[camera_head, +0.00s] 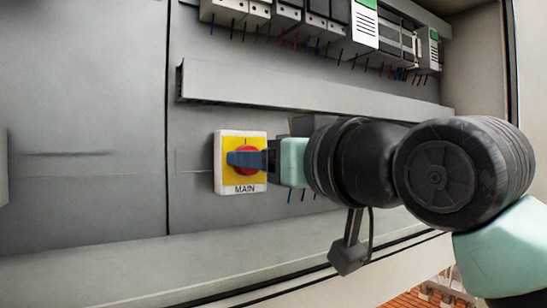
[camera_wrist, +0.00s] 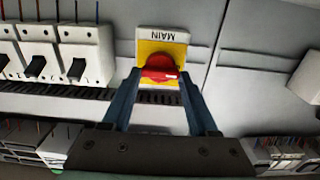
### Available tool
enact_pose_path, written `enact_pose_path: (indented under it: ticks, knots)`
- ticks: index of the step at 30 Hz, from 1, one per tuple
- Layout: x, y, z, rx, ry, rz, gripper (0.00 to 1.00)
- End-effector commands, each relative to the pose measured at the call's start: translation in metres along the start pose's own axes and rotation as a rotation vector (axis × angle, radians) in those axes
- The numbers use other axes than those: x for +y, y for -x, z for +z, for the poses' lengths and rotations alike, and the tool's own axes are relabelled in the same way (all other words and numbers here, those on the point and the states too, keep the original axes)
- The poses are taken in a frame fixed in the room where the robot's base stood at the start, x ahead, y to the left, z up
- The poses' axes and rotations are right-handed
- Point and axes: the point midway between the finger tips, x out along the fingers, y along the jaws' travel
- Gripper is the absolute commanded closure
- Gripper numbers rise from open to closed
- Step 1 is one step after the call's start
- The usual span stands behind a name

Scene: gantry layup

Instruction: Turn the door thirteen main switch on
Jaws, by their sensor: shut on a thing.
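The main switch (camera_head: 224,185) is a white plate with a yellow face, a red rotary knob and the label MAIN, set in the grey panel in the head view. In the wrist view the switch (camera_wrist: 186,37) shows upside down, with its red knob (camera_wrist: 160,67) between my fingers. My gripper (camera_head: 236,159) comes in from the right, its blue fingers shut on the knob. My gripper (camera_wrist: 160,80) also shows in the wrist view, with one finger on each side of the knob. The fingers cover part of the knob, and I cannot tell its exact setting.
A grey cable duct (camera_head: 300,92) runs above the switch. Several wired modules (camera_head: 315,20) line the top of the cabinet. A row of breakers (camera_wrist: 80,55) with black levers stands left of the switch in the wrist view. The panel left of the switch is mostly bare.

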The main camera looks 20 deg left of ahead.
Motion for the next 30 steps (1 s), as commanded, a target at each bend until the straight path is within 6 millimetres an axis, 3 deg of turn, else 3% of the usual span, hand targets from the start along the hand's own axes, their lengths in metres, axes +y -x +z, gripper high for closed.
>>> enact_pose_path:
  ticks: [11, 30]
  knots:
    - [0.0, -0.0004, -0.0002, 0.0, -0.102, -0.002, 0.96]
    - [0.0024, -0.0005, -0.0003, 0.001, -0.674, -0.002, 0.96]
